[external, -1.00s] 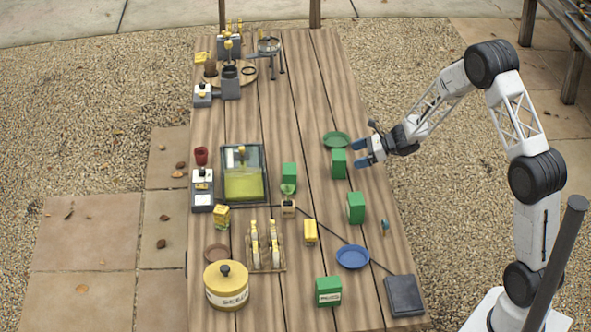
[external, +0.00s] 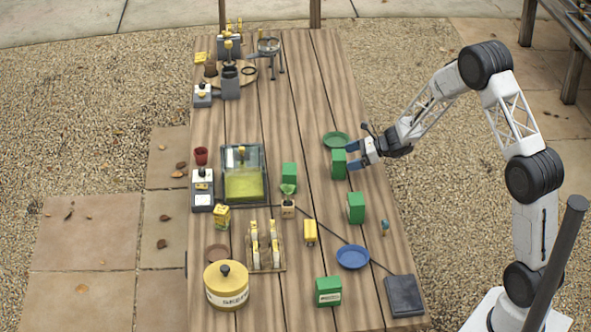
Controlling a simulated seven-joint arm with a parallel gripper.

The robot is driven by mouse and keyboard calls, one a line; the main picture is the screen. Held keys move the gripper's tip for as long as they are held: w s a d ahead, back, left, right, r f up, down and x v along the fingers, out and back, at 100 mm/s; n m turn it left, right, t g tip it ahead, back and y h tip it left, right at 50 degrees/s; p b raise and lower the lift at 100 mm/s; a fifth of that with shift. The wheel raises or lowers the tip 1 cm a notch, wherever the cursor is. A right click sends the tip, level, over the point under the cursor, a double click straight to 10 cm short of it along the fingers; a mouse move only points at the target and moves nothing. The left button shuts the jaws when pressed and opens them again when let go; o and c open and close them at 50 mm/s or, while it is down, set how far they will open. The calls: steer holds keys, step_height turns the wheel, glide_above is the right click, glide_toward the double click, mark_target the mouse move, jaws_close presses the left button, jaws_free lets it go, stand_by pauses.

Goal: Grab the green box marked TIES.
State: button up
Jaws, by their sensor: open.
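Several green boxes stand on the wooden table. One green box (external: 339,165) is by the green plate, right at the tips of my gripper (external: 352,157). Another green box (external: 289,175) stands to the left, and one (external: 355,208) stands nearer the camera on the right. A green box with a white label (external: 328,292) stands at the front. Its lettering is too small to read, and no marking shows on the others, so I cannot tell which is marked TIES.
A green plate (external: 336,140) lies just behind the box at my gripper. A blue plate (external: 352,257), a dark slab (external: 404,296), a yellow canister (external: 226,285) and a glass case (external: 243,174) also stand on the table. The table's right edge is close under my gripper.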

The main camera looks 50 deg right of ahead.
mark_target(339, 161)
steer(key=shift+x, duration=2.6)
steer(key=shift+f, duration=0.15)
steer(key=shift+c, duration=0.5)
steer(key=c, duration=0.9)
